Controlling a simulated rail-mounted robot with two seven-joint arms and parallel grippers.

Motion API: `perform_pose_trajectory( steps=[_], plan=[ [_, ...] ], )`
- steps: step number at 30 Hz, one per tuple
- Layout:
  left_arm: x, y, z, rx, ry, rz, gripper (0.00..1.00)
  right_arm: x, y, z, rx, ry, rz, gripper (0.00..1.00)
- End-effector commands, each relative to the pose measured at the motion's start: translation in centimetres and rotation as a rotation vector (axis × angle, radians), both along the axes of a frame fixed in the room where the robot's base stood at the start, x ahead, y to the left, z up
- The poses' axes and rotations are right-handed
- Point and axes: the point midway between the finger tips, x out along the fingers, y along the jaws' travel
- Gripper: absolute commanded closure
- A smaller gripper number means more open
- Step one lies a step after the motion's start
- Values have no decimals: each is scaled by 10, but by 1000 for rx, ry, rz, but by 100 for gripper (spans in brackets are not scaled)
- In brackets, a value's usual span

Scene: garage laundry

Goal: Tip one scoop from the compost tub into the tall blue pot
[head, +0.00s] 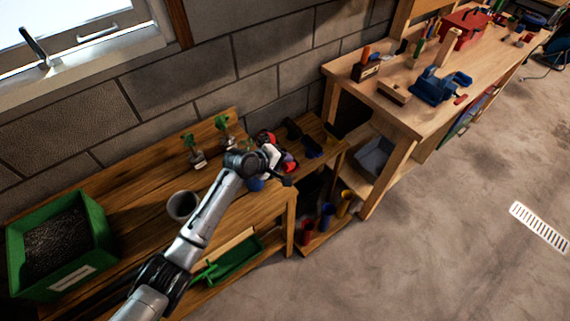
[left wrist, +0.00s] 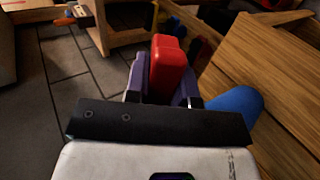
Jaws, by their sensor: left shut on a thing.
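The compost tub (head: 103,222) is a green box of dark compost at the left end of the low wooden bench. My left gripper (head: 287,166) is far to its right, over the bench's right part. In the left wrist view its purple fingers are shut on a red handle-like piece (left wrist: 168,68), perhaps the scoop's handle. No scoop bowl or load can be made out. The blue pot (head: 256,185) stands just below the gripper, partly hidden by my arm. Its blue side also shows in the left wrist view (left wrist: 238,101), right of the fingers. My right gripper is not in view.
A grey pot (head: 181,206) stands on the bench beside my arm. Seedlings (head: 194,152) and dark objects (head: 305,139) stand along the back. A green tray (head: 235,262) and several coloured cylinders (head: 326,215) are below. A taller workbench (head: 400,112) stands to the right.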

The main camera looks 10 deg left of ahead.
Motion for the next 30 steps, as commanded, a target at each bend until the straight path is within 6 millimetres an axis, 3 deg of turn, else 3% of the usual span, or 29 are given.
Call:
perform_pose_trajectory(
  steps=[15, 30],
  plan=[
    [-3, 2, 6, -170, -181, -4, 100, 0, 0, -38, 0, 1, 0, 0],
    [-4, 3, 10, -204, -219, -2, 100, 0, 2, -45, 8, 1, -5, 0]
  ],
)
